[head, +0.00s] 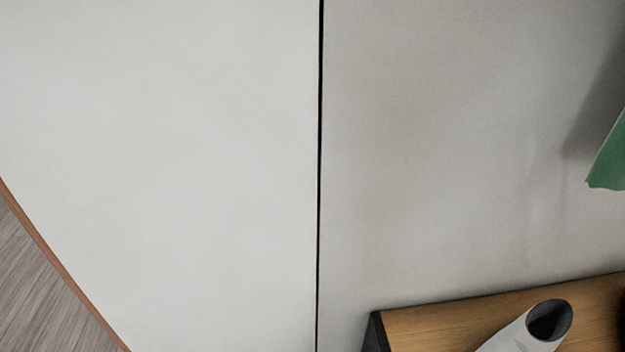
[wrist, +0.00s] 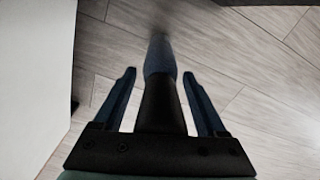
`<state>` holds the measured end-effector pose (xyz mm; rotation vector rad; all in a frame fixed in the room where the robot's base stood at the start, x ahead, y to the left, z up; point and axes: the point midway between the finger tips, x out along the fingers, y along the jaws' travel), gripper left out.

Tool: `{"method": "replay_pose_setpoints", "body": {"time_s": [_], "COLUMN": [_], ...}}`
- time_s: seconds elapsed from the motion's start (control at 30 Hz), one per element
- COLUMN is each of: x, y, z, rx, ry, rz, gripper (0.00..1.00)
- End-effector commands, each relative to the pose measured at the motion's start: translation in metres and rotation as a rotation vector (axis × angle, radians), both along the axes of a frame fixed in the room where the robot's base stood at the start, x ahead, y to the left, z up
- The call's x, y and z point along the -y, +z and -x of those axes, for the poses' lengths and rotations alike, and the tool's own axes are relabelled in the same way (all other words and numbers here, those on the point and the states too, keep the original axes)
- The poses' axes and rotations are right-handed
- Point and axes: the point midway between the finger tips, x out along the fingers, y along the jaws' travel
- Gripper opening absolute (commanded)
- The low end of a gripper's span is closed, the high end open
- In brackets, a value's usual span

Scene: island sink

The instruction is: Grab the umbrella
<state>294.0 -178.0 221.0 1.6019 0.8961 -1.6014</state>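I cannot surely identify an umbrella. In the wrist view, a long dark shape (wrist: 160,104), black near my gripper's palm and blue-grey farther out, runs along the middle and tapers to a blurred end. It may be a folded umbrella. My gripper (wrist: 159,75) points down towards the floor with its two fingers apart, one on each side of this shape. A gap shows between each finger and the shape, so no grip on it is visible. My gripper is not in the head view. A green thing (head: 610,160) is cut off at that view's right edge; I cannot tell what it is.
A large white panel (head: 170,150) with a dark vertical seam fills much of the head view. A wooden top (head: 440,325) is at the lower right. A pale surface (wrist: 35,75) is close on the wrist view's left. Plank floor (wrist: 255,65) lies open on the right.

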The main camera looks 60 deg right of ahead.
Motion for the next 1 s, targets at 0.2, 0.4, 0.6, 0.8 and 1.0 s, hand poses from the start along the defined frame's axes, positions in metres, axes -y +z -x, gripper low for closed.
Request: {"method": "replay_pose_setpoints", "body": {"time_s": [0.2, 0.4, 0.6, 0.8, 1.0], "x": [0.000, 0.000, 0.000, 0.000, 0.000], "y": [0.000, 0.000, 0.000, 0.000, 0.016], "z": [0.000, 0.000, 0.000, 0.000, 0.000], "rx": [-0.001, -0.001, -0.001, 0.000, 0.001], "ry": [0.000, 0.000, 0.000, 0.000, 0.001], "rz": [-0.001, -0.001, -0.001, 0.000, 0.001], "gripper": [0.33, 0.00, 0.00, 0.00, 0.00]}}
